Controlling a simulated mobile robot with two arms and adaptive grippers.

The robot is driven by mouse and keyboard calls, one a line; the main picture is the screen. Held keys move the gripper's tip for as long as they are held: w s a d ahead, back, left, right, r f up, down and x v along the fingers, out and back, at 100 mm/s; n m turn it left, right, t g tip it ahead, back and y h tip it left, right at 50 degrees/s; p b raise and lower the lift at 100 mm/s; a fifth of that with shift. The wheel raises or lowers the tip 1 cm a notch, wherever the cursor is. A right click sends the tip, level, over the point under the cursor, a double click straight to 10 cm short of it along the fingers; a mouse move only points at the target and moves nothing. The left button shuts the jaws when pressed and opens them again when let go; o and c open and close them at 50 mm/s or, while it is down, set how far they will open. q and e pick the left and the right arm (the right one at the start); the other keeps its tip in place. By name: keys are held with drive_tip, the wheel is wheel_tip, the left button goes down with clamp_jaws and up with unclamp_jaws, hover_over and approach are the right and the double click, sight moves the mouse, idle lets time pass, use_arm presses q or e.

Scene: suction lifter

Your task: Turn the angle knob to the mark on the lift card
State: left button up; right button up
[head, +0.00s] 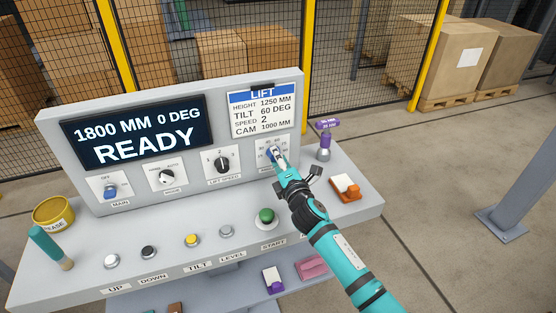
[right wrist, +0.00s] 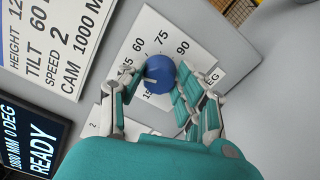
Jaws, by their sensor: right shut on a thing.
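The blue angle knob (right wrist: 160,72) sits on a white dial plate (right wrist: 150,30) marked 60, 75 and 90, with lower numbers partly hidden by my fingers. Its pale pointer line faces left; I cannot tell exactly which number it meets. My right gripper (head: 278,157) is at the dial on the panel, its fingers on either side of the knob and shut on it. The lift card (head: 262,108) above the dial reads height 1250 mm, tilt 60 deg, speed 2, cam 1000 mm. My left gripper is not in view.
The display (head: 135,132) reads 1800 MM 0 DEG READY. Left of the dial are the lift speed knob (head: 222,162), mode knob (head: 167,177) and main switch (head: 111,190). A green start button (head: 266,216) lies below. A purple-topped item (head: 326,140) stands at the right.

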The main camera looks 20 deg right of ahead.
drive_tip(key=shift+f+m, duration=0.15)
drive_tip(key=shift+m, duration=3.45)
drive_tip(key=o, duration=1.1)
drive_tip(key=shift+o, duration=0.2)
